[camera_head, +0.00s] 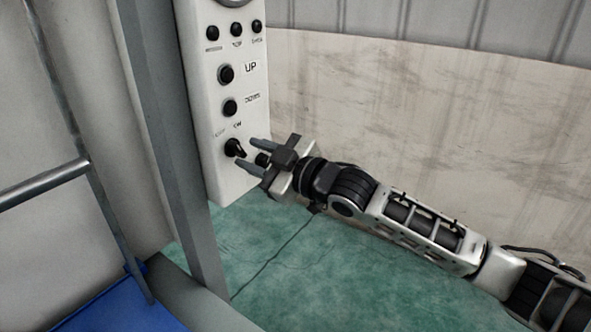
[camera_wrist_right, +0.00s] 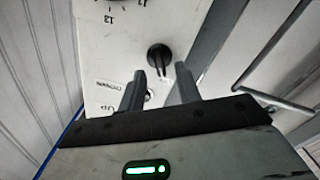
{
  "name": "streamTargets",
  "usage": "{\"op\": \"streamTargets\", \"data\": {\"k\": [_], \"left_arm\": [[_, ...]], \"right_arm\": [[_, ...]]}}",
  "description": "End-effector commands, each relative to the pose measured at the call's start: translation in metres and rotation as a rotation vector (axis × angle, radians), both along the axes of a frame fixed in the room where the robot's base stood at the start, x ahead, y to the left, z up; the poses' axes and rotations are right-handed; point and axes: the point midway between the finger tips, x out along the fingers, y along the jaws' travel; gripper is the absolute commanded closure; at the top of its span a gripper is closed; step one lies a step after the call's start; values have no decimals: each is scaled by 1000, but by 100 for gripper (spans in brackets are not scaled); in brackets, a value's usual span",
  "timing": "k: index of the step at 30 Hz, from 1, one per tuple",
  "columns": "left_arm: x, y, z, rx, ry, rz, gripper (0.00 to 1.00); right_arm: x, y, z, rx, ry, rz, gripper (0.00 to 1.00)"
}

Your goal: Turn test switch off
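The test switch (camera_head: 234,147) is a black rotary knob low on a white control box (camera_head: 222,182), below the UP and DOWN buttons. In the right wrist view the knob (camera_wrist_right: 159,57) sits just beyond the fingertips, with its pointer toward the bottom of that picture. My right gripper (camera_head: 247,155) comes in from the right in the head view. Its two fingers are apart, with an empty gap between them, and they point at the knob. In the wrist view the right gripper (camera_wrist_right: 160,75) has one finger on either side of the knob's lower part; contact cannot be told. My left gripper is not in view.
The UP button (camera_head: 226,74), the DOWN button (camera_head: 229,107) and a row of small black knobs (camera_head: 236,29) lie above on the box. A grey post (camera_head: 172,130) stands left of it, with a metal rail (camera_head: 45,184) beyond. Open green floor (camera_head: 300,270) lies below.

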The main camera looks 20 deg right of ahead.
Motion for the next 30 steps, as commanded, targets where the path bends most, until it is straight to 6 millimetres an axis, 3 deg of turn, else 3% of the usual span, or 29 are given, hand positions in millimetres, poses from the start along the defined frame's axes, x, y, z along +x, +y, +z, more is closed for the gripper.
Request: {"op": "streamTargets", "data": {"k": [9,15,22,30], "left_arm": [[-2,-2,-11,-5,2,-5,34],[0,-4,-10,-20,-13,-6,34],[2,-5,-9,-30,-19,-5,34],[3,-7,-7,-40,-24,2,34]], "right_arm": [[-66,-44,-6,-8,5,-2,66],[-98,-64,-4,-8,4,1,66],[-113,-75,-2,-4,2,-1,66],[-116,-76,0,-2,-1,1,66]]}}
